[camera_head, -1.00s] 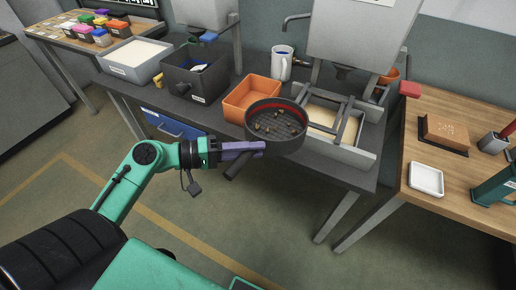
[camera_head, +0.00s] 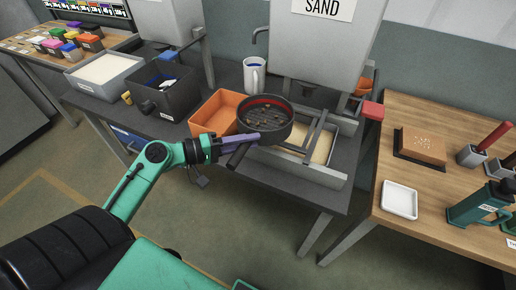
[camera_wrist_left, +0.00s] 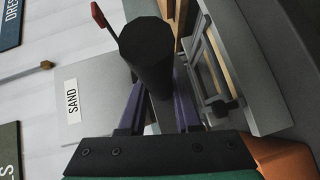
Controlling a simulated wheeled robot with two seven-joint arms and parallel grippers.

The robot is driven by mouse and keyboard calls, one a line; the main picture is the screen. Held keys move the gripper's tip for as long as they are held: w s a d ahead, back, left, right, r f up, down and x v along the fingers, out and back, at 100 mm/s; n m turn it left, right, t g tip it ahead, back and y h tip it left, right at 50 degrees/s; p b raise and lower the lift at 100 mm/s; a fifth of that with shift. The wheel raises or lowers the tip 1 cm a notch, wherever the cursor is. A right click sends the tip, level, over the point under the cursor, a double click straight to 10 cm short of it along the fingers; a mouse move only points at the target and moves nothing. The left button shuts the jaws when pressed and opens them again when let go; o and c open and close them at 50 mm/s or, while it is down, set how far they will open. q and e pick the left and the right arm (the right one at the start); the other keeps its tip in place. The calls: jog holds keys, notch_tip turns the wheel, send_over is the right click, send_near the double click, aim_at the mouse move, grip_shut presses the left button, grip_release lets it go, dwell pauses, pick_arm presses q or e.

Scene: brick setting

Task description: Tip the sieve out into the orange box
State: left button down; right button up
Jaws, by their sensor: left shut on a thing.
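The dark round sieve (camera_head: 279,133) has a red band inside its rim and a few small lumps on its mesh. It is held up in the head view, just right of the orange box and over the tray side, roughly level. The orange box (camera_head: 203,127) stands on the dark bench, its right end partly covered by the sieve. My left gripper (camera_head: 240,142) is shut on the sieve's dark handle. In the left wrist view the handle (camera_wrist_left: 150,55) sits between the purple fingers, and the orange box (camera_wrist_left: 284,158) shows at the lower right corner. My right gripper is not in view.
A grey tray of sand (camera_head: 318,150) with rails lies right of the sieve, under the sand hopper (camera_head: 325,45). A white mug (camera_head: 254,76) stands behind the box. A black bin (camera_head: 168,96) is on its left. A wooden table (camera_head: 440,205) is at the right.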

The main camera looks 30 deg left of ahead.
pick_arm(q)
jog(key=w+a+n+t+y+p, duration=0.1)
jog(key=w+a+n+y+p, duration=0.1)
jog(key=a+y, duration=0.3)
jog(key=w+a+n+t+y+p, duration=0.1)
jog(key=w+a+n+y+p, duration=0.1)
jog(key=a, duration=1.2)
jog(key=w+a+r+n+t+y+p, duration=0.1)
jog(key=w+a+n+t+y+p, duration=0.1)
jog(key=a+n+y, duration=0.4)
jog(key=a+y+p, duration=0.1)
jog(key=a, duration=0.3)
jog(key=shift+w+n+y+p, duration=0.3)
jog(key=shift+n+p, duration=0.05)
jog(key=shift+n, duration=0.05)
jog(key=shift+d+f, duration=0.1)
jog(key=shift+d, duration=0.05)
